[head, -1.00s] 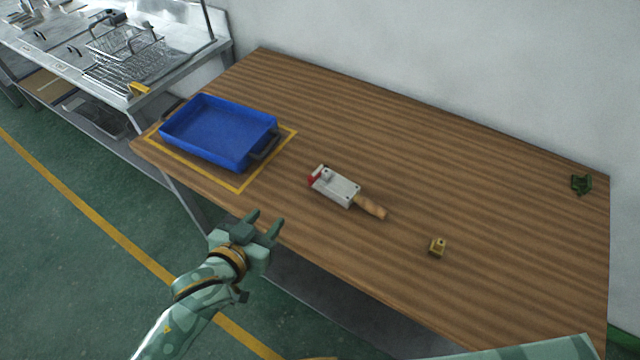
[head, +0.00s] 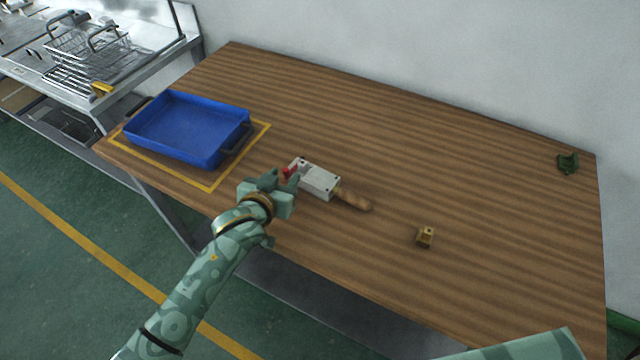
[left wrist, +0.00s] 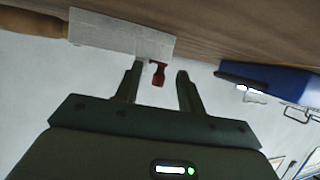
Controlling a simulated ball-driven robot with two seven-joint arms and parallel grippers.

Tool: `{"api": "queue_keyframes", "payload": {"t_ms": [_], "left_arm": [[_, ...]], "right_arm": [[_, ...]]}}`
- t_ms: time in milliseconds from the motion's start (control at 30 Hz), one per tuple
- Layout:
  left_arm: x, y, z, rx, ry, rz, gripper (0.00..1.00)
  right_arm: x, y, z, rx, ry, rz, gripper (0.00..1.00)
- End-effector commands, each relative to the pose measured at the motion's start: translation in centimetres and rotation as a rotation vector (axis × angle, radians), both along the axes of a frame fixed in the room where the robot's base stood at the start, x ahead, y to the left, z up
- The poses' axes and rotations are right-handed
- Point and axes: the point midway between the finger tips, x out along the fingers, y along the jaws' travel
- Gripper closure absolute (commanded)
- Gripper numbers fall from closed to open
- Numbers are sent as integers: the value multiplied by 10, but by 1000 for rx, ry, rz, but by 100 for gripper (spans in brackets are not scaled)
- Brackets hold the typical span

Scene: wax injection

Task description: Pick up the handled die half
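The handled die half is a pale grey metal block (head: 318,180) with a wooden handle (head: 353,199) at its right end and a red part (head: 288,172) at its left end. It lies on the wooden table near the front edge. My left gripper (head: 283,176) is open at the red end. In the left wrist view the block (left wrist: 120,33) is ahead of the open left gripper (left wrist: 160,70), and the red part (left wrist: 158,76) shows between its fingertips. I cannot tell whether the fingers touch it. My right gripper is out of view.
A blue tray (head: 188,127) stands inside a yellow-taped square at the table's left. A small brass piece (head: 425,237) lies right of the handle, and a dark green object (head: 567,163) at the far right. The table's back middle is clear.

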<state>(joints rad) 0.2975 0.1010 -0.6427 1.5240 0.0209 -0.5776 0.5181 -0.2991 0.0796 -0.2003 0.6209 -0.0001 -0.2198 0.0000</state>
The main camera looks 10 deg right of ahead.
Motion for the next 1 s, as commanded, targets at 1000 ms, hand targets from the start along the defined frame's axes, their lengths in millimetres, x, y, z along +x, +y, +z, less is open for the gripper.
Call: {"api": "queue_keyframes", "payload": {"t_ms": [1000], "left_arm": [[3, -2, 24, -5, -6, 1, 100]], "right_arm": [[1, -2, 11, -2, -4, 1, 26]]}}
